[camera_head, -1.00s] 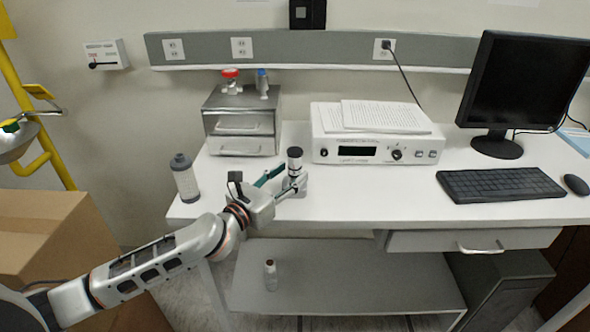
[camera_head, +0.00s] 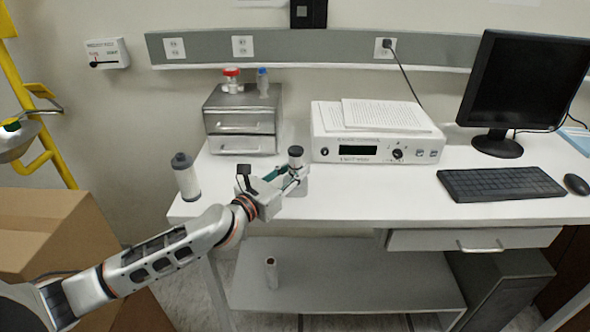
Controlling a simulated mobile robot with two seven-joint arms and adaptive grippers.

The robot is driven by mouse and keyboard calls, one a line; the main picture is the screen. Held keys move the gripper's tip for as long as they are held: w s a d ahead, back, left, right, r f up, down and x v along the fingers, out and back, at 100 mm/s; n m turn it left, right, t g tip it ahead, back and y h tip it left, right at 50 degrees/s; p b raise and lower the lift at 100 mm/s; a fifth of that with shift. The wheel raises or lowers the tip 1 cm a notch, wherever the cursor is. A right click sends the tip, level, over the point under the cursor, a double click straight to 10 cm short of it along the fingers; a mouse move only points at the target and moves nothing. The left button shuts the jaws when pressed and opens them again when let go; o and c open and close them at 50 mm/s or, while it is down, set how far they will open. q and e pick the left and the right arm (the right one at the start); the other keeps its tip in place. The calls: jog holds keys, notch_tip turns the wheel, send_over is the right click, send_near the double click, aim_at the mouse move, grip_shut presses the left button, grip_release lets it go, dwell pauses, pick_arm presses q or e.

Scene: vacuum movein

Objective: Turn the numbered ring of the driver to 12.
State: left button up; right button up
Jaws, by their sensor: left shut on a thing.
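A small upright cylinder with a dark cap and a pale body (camera_head: 296,155), which looks like the driver, stands near the front of the white bench. Its numbered ring is too small to read. My left gripper (camera_head: 296,180) reaches it from the left, low on its body, and is shut on it. The fingers hide part of the lower body, and its base is hard to make out. My right gripper is not in view.
A grey-capped bottle (camera_head: 186,177) stands left of my left gripper. A metal drawer unit (camera_head: 242,121) stands behind, and a white instrument (camera_head: 375,150) with papers on top stands to the right. A keyboard (camera_head: 500,184) lies further right. The bench between is clear.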

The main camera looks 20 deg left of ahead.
pick_arm(q)
jog(key=m+g+h, duration=0.1)
jog(key=m+h, duration=0.1)
jog(key=shift+a+h, duration=0.15)
jog(key=shift+h, duration=0.15)
jog(key=shift+w+m+g+h, duration=0.1)
jog(key=shift+m+g+h, duration=0.55)
jog(key=shift+h, duration=0.25)
jog(key=shift+m+g+h+b, duration=1.05)
jog(key=shift+m+g+h, duration=0.2)
jog(key=shift+g+h, duration=0.25)
jog(key=o, duration=1.1)
jog(key=v, duration=1.2)
